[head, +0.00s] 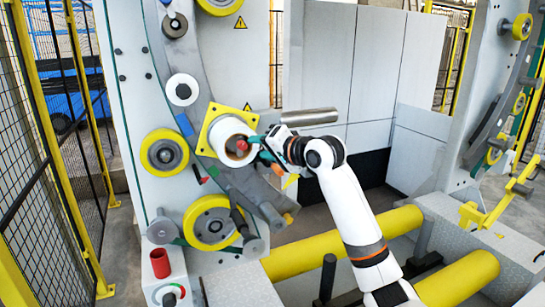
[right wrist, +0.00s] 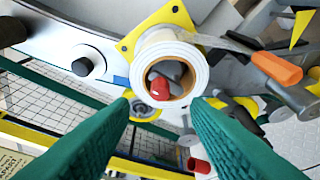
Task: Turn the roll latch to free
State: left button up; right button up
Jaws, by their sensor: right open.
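A white roll (head: 226,128) is mounted on a yellow square plate (head: 213,112) on the machine face. The roll latch (head: 241,146), with a red tip and grey body, sits inside the roll's brown core. In the right wrist view the red-tipped latch (right wrist: 160,88) shows in the middle of the core, with the white roll (right wrist: 143,50) around it. My right gripper (head: 254,148) is in front of the core. In the right wrist view its green fingers (right wrist: 162,104) are spread apart, one at each side below the roll, with nothing between them. My left gripper is out of view.
An orange handle (right wrist: 277,68) juts out right of the roll. Yellow wheels (head: 165,152) and a white-faced roller (head: 182,90) are close by on the machine. A red cup (head: 160,262) stands lower left. Yellow rollers (head: 310,255) lie below my arm.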

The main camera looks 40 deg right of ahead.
jog(key=shift+b+v, duration=0.5)
jog(key=shift+v, duration=1.75)
jog(key=shift+f, duration=0.1)
